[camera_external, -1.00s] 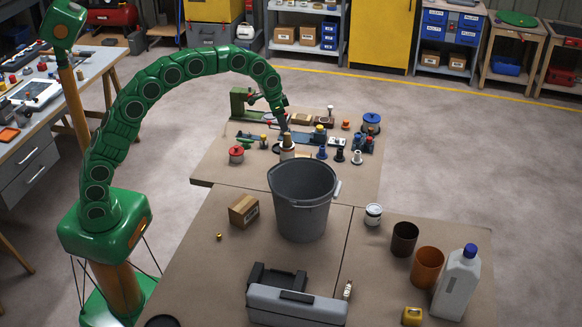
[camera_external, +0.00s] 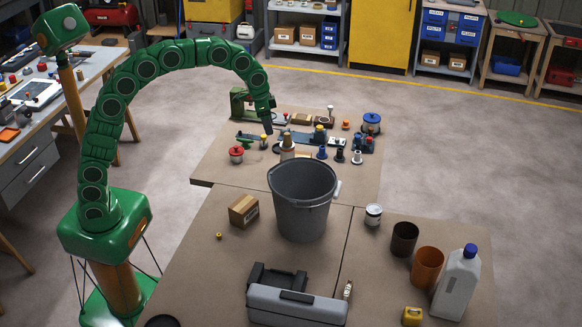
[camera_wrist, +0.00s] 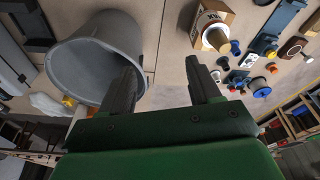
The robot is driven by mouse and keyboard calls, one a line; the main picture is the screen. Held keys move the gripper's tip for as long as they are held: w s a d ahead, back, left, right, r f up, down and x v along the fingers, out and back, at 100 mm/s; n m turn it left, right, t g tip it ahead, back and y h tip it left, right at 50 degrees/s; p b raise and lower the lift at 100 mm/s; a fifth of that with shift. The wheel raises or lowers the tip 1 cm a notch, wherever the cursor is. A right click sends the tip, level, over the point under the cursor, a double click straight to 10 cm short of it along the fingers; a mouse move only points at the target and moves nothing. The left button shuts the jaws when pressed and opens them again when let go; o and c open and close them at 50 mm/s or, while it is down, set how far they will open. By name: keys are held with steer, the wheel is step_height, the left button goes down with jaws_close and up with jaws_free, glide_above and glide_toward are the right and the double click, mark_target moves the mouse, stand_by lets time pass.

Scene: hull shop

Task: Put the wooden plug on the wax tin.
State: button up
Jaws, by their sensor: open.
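A large grey bucket (camera_external: 304,205) stands in front of the plug and also fills the upper left of the wrist view (camera_wrist: 95,60). Several small knobs, spools and blue fixtures (camera_external: 362,142) crowd the right. A white labelled can (camera_external: 373,214) stands front right.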

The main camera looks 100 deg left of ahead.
steer(key=s+d+m+g, duration=0.1)
steer(key=s+d, duration=0.4)
steer(key=d, duration=0.3)
steer(key=s+d+r+h, duration=0.1)
steer(key=s+d, duration=0.3)
steer(key=d, duration=0.5)
steer(key=s+d+m+g, duration=0.1)
steer(key=s+d, duration=0.4)
steer(key=d, duration=0.3)
steer(key=s+d+f, duration=0.1)
steer(key=s+d, duration=0.3)
steer(key=s, duration=0.4)
steer(key=s+d+f+m+g, duration=0.1)
steer(key=s+d, duration=0.3)
steer(key=s, duration=0.4)
steer(key=s+d+f+g, duration=0.1)
steer(key=s+d+f, duration=0.2)
steer(key=s, duration=0.5)
steer(key=shift+s+d+f+m, duration=0.2)
steer(key=shift+s+d+m, duration=0.1)
steer(key=shift+d, duration=0.45)
